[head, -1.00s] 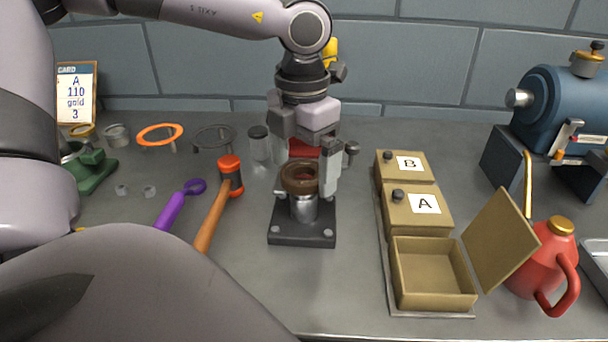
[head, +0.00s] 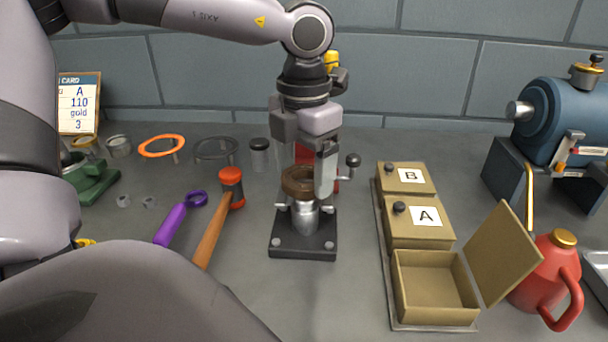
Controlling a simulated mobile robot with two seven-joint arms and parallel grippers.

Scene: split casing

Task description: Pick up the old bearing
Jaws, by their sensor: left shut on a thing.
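The old bearing, a brown ring (head: 298,182), is at the top of the silver post of a dark square stand (head: 303,246) in the middle of the bench. My left gripper (head: 304,180) reaches down from above and is shut on the bearing, with one finger visible at its right side. The other finger is mostly hidden. The bearing sits at or just above the post top; I cannot tell if they still touch. My right gripper is not in view.
An orange-headed hammer (head: 230,188) and a purple tool (head: 180,219) lie left of the stand. Right are lidded boxes B (head: 405,190) and A (head: 421,238), an open empty box (head: 436,314) and a red jug (head: 551,277). A red object stands behind the gripper.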

